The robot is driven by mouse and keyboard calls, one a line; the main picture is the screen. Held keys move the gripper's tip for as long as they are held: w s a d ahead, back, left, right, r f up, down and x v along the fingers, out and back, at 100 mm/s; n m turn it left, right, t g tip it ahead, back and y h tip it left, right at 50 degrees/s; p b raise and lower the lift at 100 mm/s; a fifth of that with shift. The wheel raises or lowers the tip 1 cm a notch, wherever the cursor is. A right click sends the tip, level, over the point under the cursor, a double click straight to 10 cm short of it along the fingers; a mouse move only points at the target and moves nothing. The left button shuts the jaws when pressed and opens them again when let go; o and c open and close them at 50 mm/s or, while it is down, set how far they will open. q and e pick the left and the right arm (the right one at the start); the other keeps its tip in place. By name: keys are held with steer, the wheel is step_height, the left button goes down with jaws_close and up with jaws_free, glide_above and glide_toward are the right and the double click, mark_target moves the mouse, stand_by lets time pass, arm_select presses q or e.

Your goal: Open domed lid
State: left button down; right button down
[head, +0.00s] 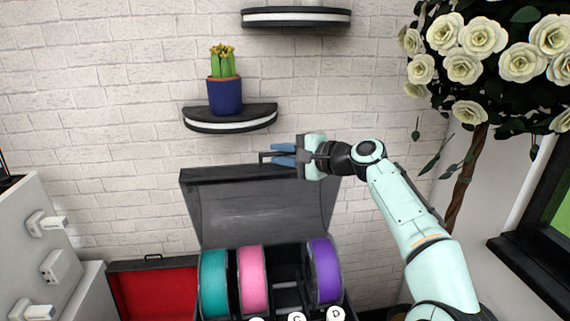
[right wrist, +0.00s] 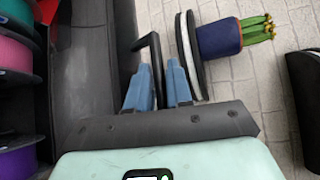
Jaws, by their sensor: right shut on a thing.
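The dark domed lid (head: 262,213) stands raised at the back of a box of filament spools, its hollow grey inner side facing me. Its thin black handle (head: 263,157) sticks out at the top edge. My right gripper (head: 283,155) reaches in from the right at that edge, its blue fingers shut on the handle. In the right wrist view the handle (right wrist: 147,42) runs down between the blue fingers (right wrist: 160,75), and the lid's inside (right wrist: 85,75) shows to the left. The fingers partly hide the grip. My left gripper is out of view.
Teal (head: 214,284), pink (head: 252,279) and purple (head: 324,271) spools stand in the box. A shelf (head: 230,121) with a potted cactus (head: 225,90) hangs on the wall close above the lid. A red-lined case (head: 155,292) lies left; a rose tree (head: 470,160) stands right.

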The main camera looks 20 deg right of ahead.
steer(key=shift+w+d+r, duration=0.1)
steer(key=shift+w+d, duration=0.1)
steer(key=shift+w, duration=0.55)
steer(key=shift+w+d+r, duration=0.1)
steer(key=shift+w+d, duration=0.05)
steer(key=shift+w, duration=0.55)
steer(key=c, duration=1.2)
jaws_free()
steer(key=shift+o, duration=0.2)
steer(key=shift+s, duration=0.1)
